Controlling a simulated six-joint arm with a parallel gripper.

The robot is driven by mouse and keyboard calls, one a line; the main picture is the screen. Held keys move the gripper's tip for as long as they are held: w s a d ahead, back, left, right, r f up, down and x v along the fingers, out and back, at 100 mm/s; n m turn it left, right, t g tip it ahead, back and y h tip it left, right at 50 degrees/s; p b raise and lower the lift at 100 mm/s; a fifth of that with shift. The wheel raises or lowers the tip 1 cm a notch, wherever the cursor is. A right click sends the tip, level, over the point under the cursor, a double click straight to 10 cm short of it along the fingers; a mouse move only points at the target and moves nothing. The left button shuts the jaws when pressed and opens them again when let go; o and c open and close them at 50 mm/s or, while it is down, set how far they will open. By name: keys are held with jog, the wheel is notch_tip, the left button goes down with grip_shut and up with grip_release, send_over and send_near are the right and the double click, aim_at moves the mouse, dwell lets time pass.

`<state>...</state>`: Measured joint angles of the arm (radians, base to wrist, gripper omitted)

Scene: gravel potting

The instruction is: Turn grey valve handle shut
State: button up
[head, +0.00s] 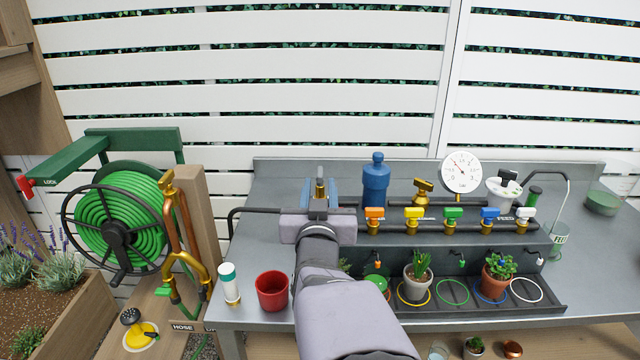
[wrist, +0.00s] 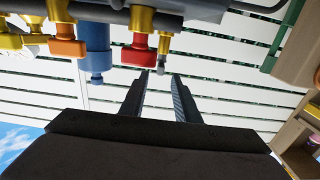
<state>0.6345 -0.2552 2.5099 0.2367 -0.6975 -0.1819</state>
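A brass valve stem (head: 320,188) with a small grey top stands just beyond my gripper in the head view. In the wrist view a brass fitting (wrist: 164,44) with a small dark grey tip (wrist: 160,68) lies between and just beyond my fingertips. I cannot tell for sure that this tip is the grey valve handle. My gripper (wrist: 161,78) is open and empty, with a gap between its two fingers. A red handle (wrist: 138,55) sits right beside the brass fitting in the wrist view. My arm hides part of the bench in the head view.
Orange (head: 374,213), yellow (head: 414,213), green (head: 453,213), blue (head: 490,213) and white (head: 526,213) valve handles line a dark pipe. A blue canister (head: 375,182) stands near my gripper. A red cup (head: 271,291) and white bottle (head: 229,283) stand front left.

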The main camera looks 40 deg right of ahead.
aim_at(320, 177)
jog(key=shift+w+d+r+p, duration=0.15)
jog(key=shift+d+r+p, duration=0.05)
jog(key=shift+p, duration=0.4)
jog(key=p, duration=0.2)
jog(key=shift+w+d+r+p, duration=0.1)
jog(key=shift+w+d+p, duration=0.2)
jog(key=shift+p, duration=0.05)
jog(key=p, duration=0.4)
jog(key=shift+w+d, duration=0.35)
jog(key=shift+w+p, duration=0.1)
jog(key=shift+p, duration=0.45)
jog(key=shift+f+x, duration=0.15)
jog(key=shift+x, duration=1.05)
jog(key=shift+f+x, duration=0.15)
jog(key=shift+x, duration=1.1)
grip_shut()
